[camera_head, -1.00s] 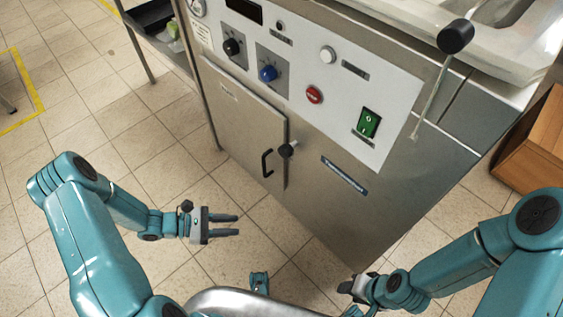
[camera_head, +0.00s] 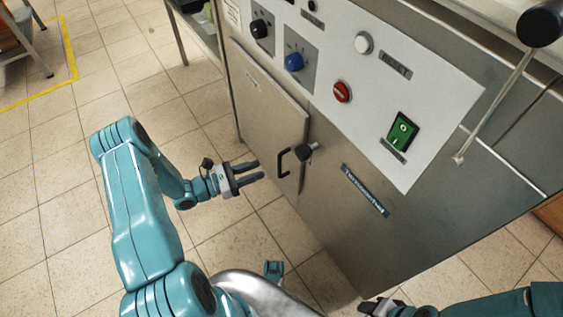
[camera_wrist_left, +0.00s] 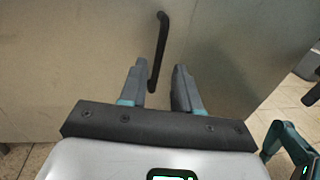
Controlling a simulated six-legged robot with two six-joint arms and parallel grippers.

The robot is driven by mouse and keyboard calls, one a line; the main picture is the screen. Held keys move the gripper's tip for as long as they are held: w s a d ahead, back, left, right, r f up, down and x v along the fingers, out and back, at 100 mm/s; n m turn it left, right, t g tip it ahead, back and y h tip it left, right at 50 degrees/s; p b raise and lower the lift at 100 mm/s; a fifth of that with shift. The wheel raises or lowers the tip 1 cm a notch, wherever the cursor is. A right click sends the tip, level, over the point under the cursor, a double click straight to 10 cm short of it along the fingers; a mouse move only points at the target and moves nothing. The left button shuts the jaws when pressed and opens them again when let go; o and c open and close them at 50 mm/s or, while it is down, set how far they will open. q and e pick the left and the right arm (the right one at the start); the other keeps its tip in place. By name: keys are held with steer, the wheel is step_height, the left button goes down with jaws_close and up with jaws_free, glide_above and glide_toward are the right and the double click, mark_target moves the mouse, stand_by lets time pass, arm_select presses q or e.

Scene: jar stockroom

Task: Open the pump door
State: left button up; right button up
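The pump door (camera_head: 262,108) is a flat grey metal panel low on the machine's front, closed flush with it. Its black bar handle (camera_head: 283,161) is near the panel's right edge. A black knob latch (camera_head: 307,151) sits just right of the handle. My left gripper (camera_head: 260,170) is open and empty, a short gap left of the handle and pointing at it. In the left wrist view the handle (camera_wrist_left: 161,42) appears ahead, its lower end lined up between the two spread fingers (camera_wrist_left: 158,68). My right gripper (camera_head: 376,307) is partly visible at the bottom edge, its fingers unclear.
The control panel above the door has a black dial (camera_head: 260,29), a blue dial (camera_head: 294,62), a red button (camera_head: 342,91) and a green switch (camera_head: 402,131). A lever with a black knob (camera_head: 541,23) is at upper right. Tiled floor (camera_head: 60,190) is clear at left.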

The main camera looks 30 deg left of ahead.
arm_select(q)
steer(key=b, duration=0.1)
glide_above(280, 175)
steer(key=shift+w+a, duration=0.25)
jaws_close()
